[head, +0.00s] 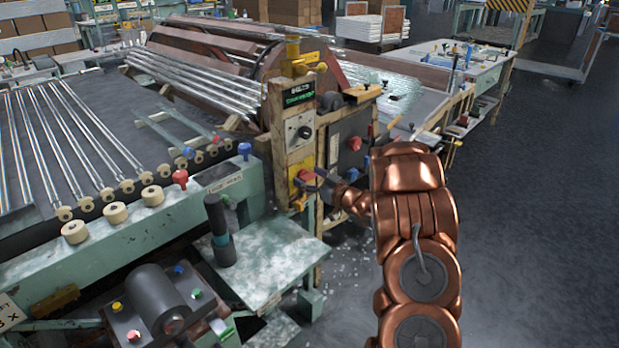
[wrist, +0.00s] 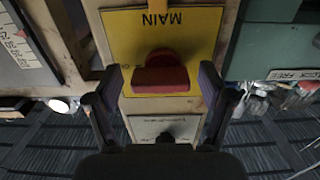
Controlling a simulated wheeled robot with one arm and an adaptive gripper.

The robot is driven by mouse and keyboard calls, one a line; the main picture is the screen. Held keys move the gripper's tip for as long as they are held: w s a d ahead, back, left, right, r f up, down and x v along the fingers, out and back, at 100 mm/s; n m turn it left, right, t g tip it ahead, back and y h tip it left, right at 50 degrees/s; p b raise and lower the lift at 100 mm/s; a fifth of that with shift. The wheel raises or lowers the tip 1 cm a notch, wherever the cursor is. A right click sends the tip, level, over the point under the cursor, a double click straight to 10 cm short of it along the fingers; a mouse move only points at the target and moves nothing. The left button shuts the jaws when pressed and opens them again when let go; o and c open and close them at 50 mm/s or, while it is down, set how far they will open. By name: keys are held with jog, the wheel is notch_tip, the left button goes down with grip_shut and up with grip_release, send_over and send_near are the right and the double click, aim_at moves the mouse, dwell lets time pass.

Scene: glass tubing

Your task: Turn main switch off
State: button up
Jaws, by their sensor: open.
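The main switch is a red knob (wrist: 160,74) on a yellow plate (wrist: 190,35) marked MAIN, which reads upside down in the wrist view. In the head view the yellow plate (head: 295,187) is low on a wooden post, with the red knob (head: 306,175) partly behind my gripper. My gripper (wrist: 161,85) is open, with one finger on each side of the knob and a visible gap to it on both sides. In the head view my gripper (head: 318,186) reaches the post from the right. Whether the knob is touched anywhere cannot be told.
Below the yellow plate in the wrist view is a pale plate (wrist: 165,127) with a small dark knob. In the head view a dial panel (head: 299,130) is above on the post. A dark box (head: 348,140) is close on the right. A green bench (head: 270,255) stands at front left.

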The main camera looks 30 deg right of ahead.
jog(key=c, duration=1.2)
jog(key=shift+o, duration=0.2)
jog(key=shift+f+n+b, duration=0.1)
jog(key=shift+n+b, duration=0.2)
jog(key=shift+b, duration=0.25)
jog(key=n+b, duration=0.2)
jog(key=b, duration=0.1)
jog(key=shift+f+n+b, duration=0.15)
jog(key=shift+n+b, duration=0.2)
jog(key=shift+n, duration=0.05)
jog(key=n+b, duration=0.6)
jog(key=b, duration=0.1)
jog(key=shift+s+a, duration=0.1)
jog(key=n+b, duration=0.4)
jog(key=b, duration=0.1)
jog(key=shift+n, duration=0.4)
jog(key=shift+a+r+n+b, duration=0.1)
jog(key=shift+r+n+b, duration=0.05)
jog(key=shift+n+b, duration=0.75)
jog(key=shift+a+r+n+b, duration=0.1)
jog(key=shift+n+b, duration=0.75)
jog(key=shift+n, duration=0.05)
jog(key=shift+r, duration=0.1)
